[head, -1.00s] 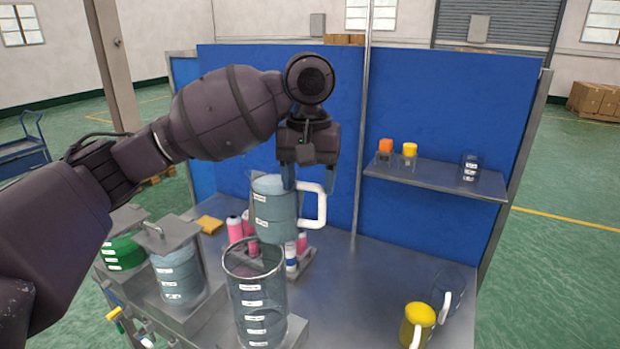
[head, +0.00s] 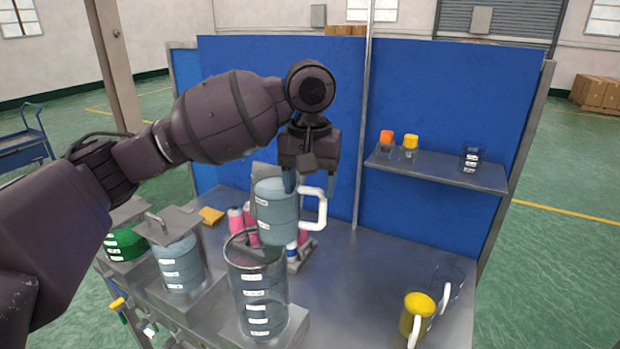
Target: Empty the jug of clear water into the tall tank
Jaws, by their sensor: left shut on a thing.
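The jug (head: 272,212) holds blue-grey clear liquid and has a white handle (head: 321,208) on its right side. My left gripper (head: 310,180) is shut on the jug from above, near the handle, and holds it in the air, close to upright. The tall tank (head: 252,308) is a clear cylinder with white labels, standing on a metal block at the table's front. The jug's lower part overlaps the tank's rim in the picture. A grey patch shows inside the rim; I cannot tell whether it is flowing water. My right gripper is not in view.
Lidded tanks of blue-grey (head: 178,268) and green (head: 124,244) liquid stand to the left. Pink bottles (head: 236,222) stand behind the jug. A yellow jug (head: 415,312) and an empty clear jug (head: 450,283) stand at the right. A shelf (head: 435,171) hangs on the blue panel.

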